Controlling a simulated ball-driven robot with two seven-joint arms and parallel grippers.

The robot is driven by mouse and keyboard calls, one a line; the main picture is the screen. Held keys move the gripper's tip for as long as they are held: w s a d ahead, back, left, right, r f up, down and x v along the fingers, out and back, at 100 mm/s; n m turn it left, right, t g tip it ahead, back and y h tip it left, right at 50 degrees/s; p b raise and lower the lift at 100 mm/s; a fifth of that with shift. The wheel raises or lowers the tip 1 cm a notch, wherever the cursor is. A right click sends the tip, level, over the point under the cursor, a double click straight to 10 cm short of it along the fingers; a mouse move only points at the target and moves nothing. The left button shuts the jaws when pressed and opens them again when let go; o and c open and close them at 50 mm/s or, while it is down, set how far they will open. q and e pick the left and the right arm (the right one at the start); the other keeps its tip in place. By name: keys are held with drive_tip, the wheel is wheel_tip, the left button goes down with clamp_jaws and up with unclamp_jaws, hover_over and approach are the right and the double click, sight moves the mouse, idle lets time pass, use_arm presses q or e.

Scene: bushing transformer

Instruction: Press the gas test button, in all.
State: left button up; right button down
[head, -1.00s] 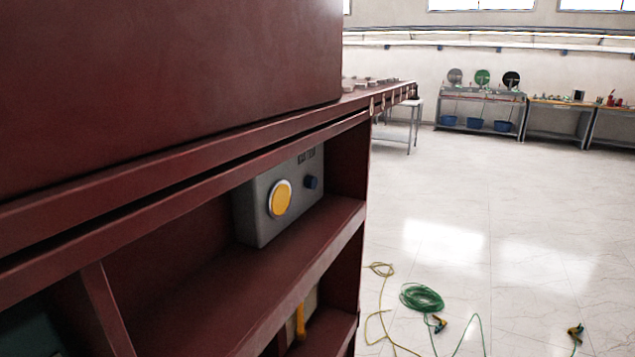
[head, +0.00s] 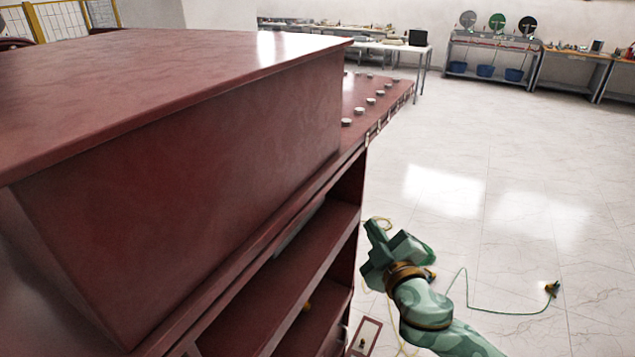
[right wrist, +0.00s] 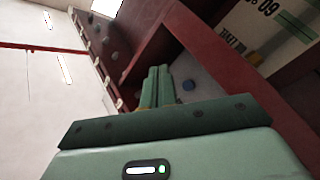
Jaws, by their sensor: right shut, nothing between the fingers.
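The grey box (head: 300,230) sits on the upper shelf of the dark red cabinet (head: 180,190); only a sliver of it shows in the head view, its front hidden by the cabinet top. In the right wrist view, part of its grey face (right wrist: 207,92) shows with a blue knob (right wrist: 188,85). Its round yellow button is mostly behind my fingers, with a thin yellow edge beside them. My right gripper (head: 372,228) is shut and empty, at the cabinet's open side; its fingers (right wrist: 158,70) point toward the box. I cannot tell whether they touch it. My left gripper is not in view.
The cabinet's shelf edges and upright frame lie close beside my right gripper. A ledge with several round studs (head: 370,100) runs behind. Green and yellow cables (head: 490,312) lie on the pale floor, which is otherwise open to the right. Benches (head: 490,60) stand far back.

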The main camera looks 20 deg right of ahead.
drive_tip(key=r, duration=0.3)
drive_tip(key=shift+s+a, duration=0.15)
drive_tip(key=shift+a, duration=0.05)
drive_tip(key=w+a, duration=0.4)
drive_tip(key=w, duration=0.1)
drive_tip(key=shift+w+a+f, duration=0.1)
drive_tip(key=shift+w+a, duration=0.1)
drive_tip(key=shift+a, duration=0.15)
drive_tip(key=shift+w+a, duration=0.6)
idle(1.5)
drive_tip(key=shift+w+a, duration=0.1)
drive_tip(key=shift+a, duration=0.15)
idle(0.8)
